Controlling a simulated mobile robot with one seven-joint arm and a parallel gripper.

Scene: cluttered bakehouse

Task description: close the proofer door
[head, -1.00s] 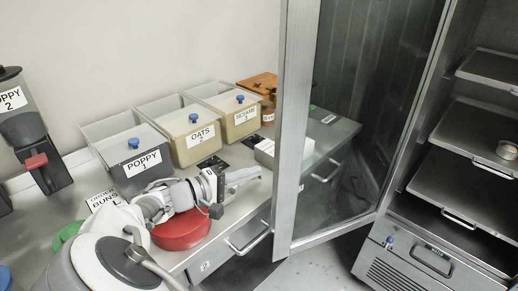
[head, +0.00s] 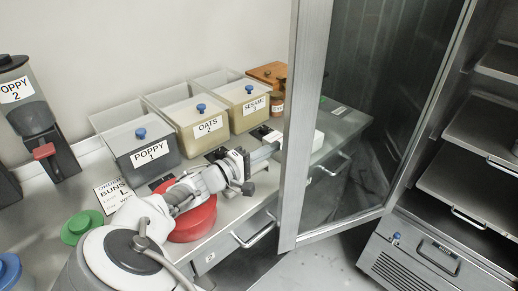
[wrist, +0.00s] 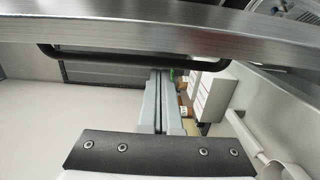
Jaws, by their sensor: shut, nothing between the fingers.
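The proofer door (head: 298,130) is a glass panel in a metal frame. It stands wide open in the head view, its free edge to the left, over the front of the counter. The proofer (head: 428,252) is at the right with its shelves exposed. My gripper (head: 272,150) points right toward the door's free edge from the left; its fingers are shut and empty. In the wrist view the shut fingers (wrist: 162,100) point toward a dark bar handle (wrist: 135,58) on the metal door frame (wrist: 150,25). I cannot tell whether they touch it.
Bins labelled POPPY (head: 145,150), OATS (head: 190,112) and SESAME (head: 240,100) stand along the wall behind my arm. A red round lid (head: 195,222) lies under my arm. A drawer handle (head: 255,236) sticks out below the counter. Floor is clear before the proofer.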

